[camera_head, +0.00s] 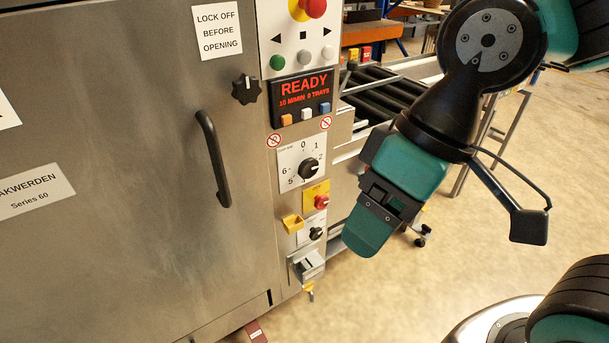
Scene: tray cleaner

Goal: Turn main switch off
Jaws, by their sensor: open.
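A red rotary knob on a yellow plate (321,202), which looks like the main switch, sits on the machine's narrow control column, below the numbered black dial. The writing on the plate is too small to read, and I cannot tell the knob's position. My gripper (366,236) hangs to the right of the column, its teal fingers pointing down and slightly left. It is apart from the red knob and holds nothing that I can see. One finger largely hides the other from this side.
The numbered dial (309,169) is above the red knob, a smaller black knob (315,234) below. A yellow bracket (293,222) and a grey latch box (308,264) project nearby. The door handle (214,160) stands out left. A roller conveyor (378,108) runs behind; floor is open at right.

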